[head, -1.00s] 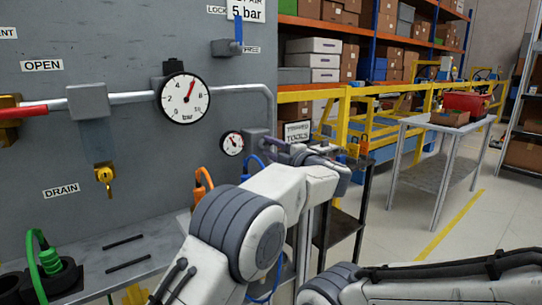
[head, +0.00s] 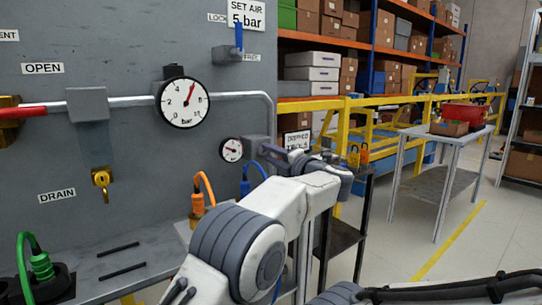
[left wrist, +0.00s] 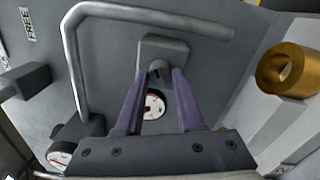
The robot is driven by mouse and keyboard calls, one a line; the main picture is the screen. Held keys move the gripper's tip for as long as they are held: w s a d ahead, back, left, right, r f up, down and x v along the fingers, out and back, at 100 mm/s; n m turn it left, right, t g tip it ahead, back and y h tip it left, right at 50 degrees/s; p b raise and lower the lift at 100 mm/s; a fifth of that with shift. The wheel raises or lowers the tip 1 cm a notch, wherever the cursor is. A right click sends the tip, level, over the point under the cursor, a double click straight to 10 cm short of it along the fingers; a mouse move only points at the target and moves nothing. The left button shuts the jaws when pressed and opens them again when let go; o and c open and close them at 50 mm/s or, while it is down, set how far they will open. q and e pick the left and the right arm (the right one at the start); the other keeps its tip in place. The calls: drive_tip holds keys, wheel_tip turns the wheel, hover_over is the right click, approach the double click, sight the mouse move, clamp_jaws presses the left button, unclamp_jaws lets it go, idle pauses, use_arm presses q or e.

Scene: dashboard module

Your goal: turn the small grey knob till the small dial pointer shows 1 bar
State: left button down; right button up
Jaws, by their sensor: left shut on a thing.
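The small dial (head: 231,150), white with a black rim, sits on the grey panel below the large gauge. Its red pointer looks tilted to the left, but the figures are too small to read. In the left wrist view the small dial (left wrist: 155,104) shows between my fingers. My left gripper (head: 266,150) is just right of the dial, by a grey block (head: 255,146). Its purple fingers are shut on the small grey knob (left wrist: 156,67), which the head view hides. My right gripper is out of view.
The large gauge (head: 184,103) and a bent grey pipe (head: 240,94) are above the small dial. Orange (head: 197,203) and blue (head: 245,185) plugs stand below.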

use_arm(q)
drive_tip(key=c, duration=0.5)
unclamp_jaws()
drive_tip(key=b+v, duration=0.3)
drive_tip(key=v, duration=0.7)
drive_tip(key=shift+s+d, duration=0.2)
